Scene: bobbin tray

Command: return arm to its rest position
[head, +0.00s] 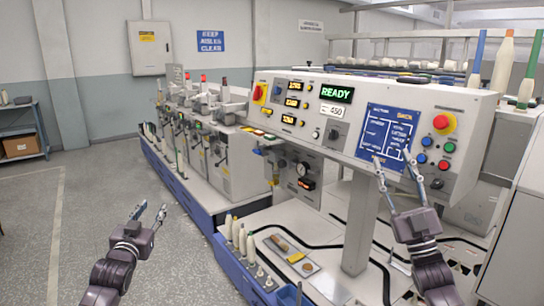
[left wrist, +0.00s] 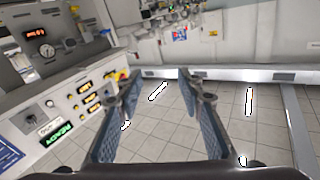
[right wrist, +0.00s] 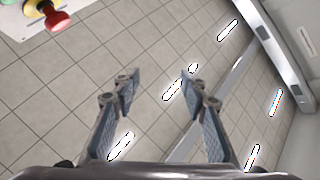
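My left gripper (head: 150,212) is over the grey floor at the lower left of the head view, left of the machine's blue base. In the left wrist view its two fingers (left wrist: 155,92) are spread apart with nothing between them. My right gripper (head: 394,172) is in front of the control panel's blue screen (head: 387,134) in the head view. In the right wrist view its fingers (right wrist: 160,88) are apart and empty. I cannot tell how far the right fingertips are from the panel.
The control panel (head: 345,90) carries a red stop button (head: 443,123), which also shows in the right wrist view (right wrist: 55,18). Several cream bobbins (head: 236,232) stand in a row on the blue-edged machine base. A small tray (head: 292,255) lies beside them.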

